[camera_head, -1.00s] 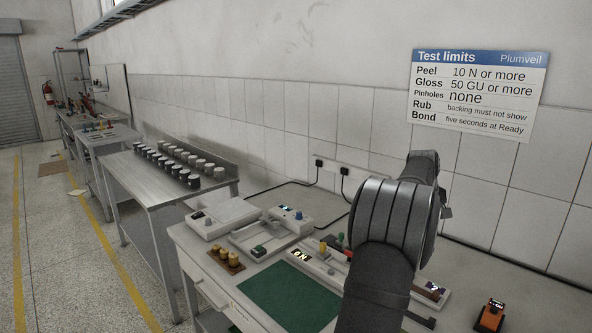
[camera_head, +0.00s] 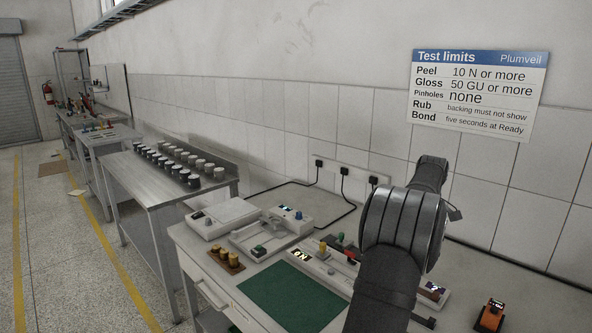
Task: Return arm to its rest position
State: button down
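My arm rises from the bottom of the head view, right of centre, over the bench (camera_head: 350,212). Its large ribbed grey joint hides part of the bench and wall, and a smaller dark link shows behind it. I cannot make out my gripper or its fingertips; the far end of the arm is turned away or hidden. What the gripper holds, if anything, does not show.
The bench bears a green mat (camera_head: 292,296), a block with brass-coloured weights (camera_head: 226,260), a white flat device (camera_head: 222,217), a long device with a lit display (camera_head: 302,255) and an orange meter (camera_head: 491,315). A wall sign (camera_head: 478,95) hangs behind. Cups (camera_head: 190,165) stand on the left table.

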dwell(0.5)
dwell(0.8)
